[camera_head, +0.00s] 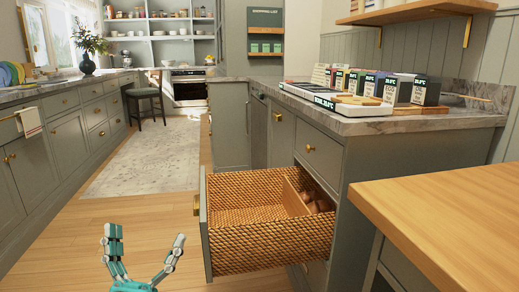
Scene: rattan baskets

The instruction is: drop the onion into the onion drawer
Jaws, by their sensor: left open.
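The rattan basket drawer (272,243) is pulled out from the grey cabinet, its inside open to view. A thin divider splits it, and the left compartment looks empty. Several brown rounded things (317,201), which could be onions, lie in the narrow right compartment; they are too small to tell for certain. My left gripper (146,238) is open and empty at the bottom, left of the drawer's front and apart from it. No onion shows in its fingers. My right gripper is not in view.
A wooden tabletop (455,215) fills the lower right. A marble counter (395,122) above the drawer holds boxes and a tray. A stool (149,100) stands far back left.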

